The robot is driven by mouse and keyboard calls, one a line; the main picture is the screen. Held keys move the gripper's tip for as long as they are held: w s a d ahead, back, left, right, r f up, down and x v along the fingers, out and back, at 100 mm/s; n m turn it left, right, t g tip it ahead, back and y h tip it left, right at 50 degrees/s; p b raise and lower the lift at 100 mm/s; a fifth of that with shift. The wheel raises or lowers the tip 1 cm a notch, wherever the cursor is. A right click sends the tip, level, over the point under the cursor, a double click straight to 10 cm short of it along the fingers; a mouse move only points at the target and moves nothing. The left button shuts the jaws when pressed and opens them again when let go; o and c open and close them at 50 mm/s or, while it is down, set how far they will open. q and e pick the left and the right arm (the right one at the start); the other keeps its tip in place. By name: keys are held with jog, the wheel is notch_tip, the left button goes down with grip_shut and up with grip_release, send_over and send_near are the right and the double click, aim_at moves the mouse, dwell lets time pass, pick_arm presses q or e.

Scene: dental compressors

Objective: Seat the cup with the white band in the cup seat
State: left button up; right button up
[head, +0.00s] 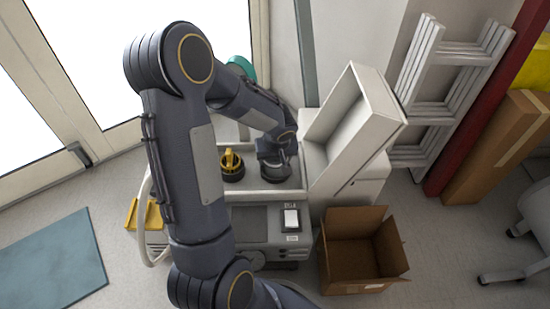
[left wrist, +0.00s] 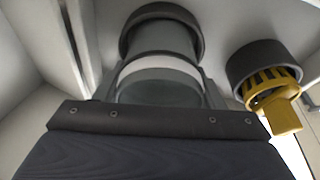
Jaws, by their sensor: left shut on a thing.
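My left gripper (head: 274,158) is over the open housing of the compressor, at its right part. In the left wrist view the gripper (left wrist: 158,92) is shut on a grey cup with a white band (left wrist: 160,66), a finger on each side. The cup's far end meets a dark round ring (left wrist: 160,12), which looks like the cup seat. I cannot tell whether the cup is fully down in it. In the head view a dark round part (head: 275,174) shows just below the gripper, and the cup is mostly hidden there. My right gripper is not in view.
A yellow caged part (head: 231,160) stands in a dark ring left of the gripper; it also shows in the left wrist view (left wrist: 275,98). A raised pale lid (head: 352,125) stands close on the right. An open cardboard box (head: 360,250) is on the floor.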

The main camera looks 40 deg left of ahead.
pick_arm(q)
jog(key=o, duration=1.1)
jog(key=shift+c, duration=0.2)
jog(key=p+v, duration=0.3)
jog(key=v, duration=0.4)
jog(key=shift+r, duration=0.4)
jog(key=shift+d, duration=0.15)
